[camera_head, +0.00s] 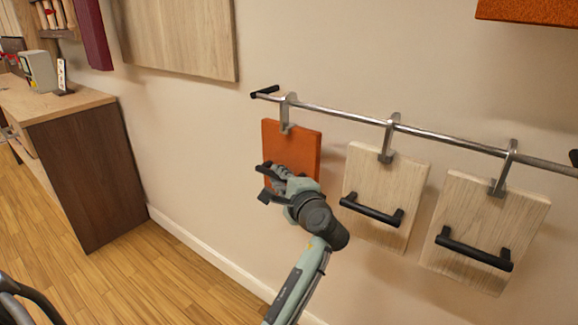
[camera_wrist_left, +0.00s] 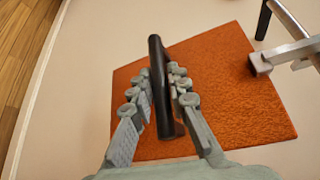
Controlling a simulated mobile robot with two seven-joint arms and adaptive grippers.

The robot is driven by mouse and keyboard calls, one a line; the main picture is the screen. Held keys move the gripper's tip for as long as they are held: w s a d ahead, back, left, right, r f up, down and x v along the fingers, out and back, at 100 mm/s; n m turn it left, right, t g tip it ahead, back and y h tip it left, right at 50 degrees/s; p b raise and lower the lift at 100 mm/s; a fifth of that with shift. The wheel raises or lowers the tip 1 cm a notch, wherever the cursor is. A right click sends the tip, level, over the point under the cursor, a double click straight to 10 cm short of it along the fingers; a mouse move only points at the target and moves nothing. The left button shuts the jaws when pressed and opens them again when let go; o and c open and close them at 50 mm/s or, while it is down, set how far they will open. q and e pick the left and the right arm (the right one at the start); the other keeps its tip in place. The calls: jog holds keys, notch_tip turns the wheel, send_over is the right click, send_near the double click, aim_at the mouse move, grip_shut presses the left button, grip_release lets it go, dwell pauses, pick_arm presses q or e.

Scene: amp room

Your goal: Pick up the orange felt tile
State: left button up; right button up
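The orange felt tile (camera_head: 302,140) hangs from a hook on the wall rail, leftmost of the tiles there. It fills much of the left wrist view (camera_wrist_left: 240,100), lying against the wall. A black bar handle (camera_wrist_left: 157,85) stands out from its face. My left gripper (camera_head: 270,182) is at the tile's lower front and hides part of it in the head view. In the left wrist view its two fingers (camera_wrist_left: 160,88) straddle the handle, one on each side, very near it. Whether they press on it is unclear. My right gripper is not in view.
Two pale wood tiles (camera_head: 390,170) (camera_head: 500,205) with black handles hang to the right on the metal rail (camera_head: 350,114). A wooden cabinet (camera_head: 85,180) stands at the left. An orange panel (camera_head: 530,10) is at the top right. The floor between cabinet and rail is clear.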

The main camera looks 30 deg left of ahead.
pick_arm(q)
grip_shut()
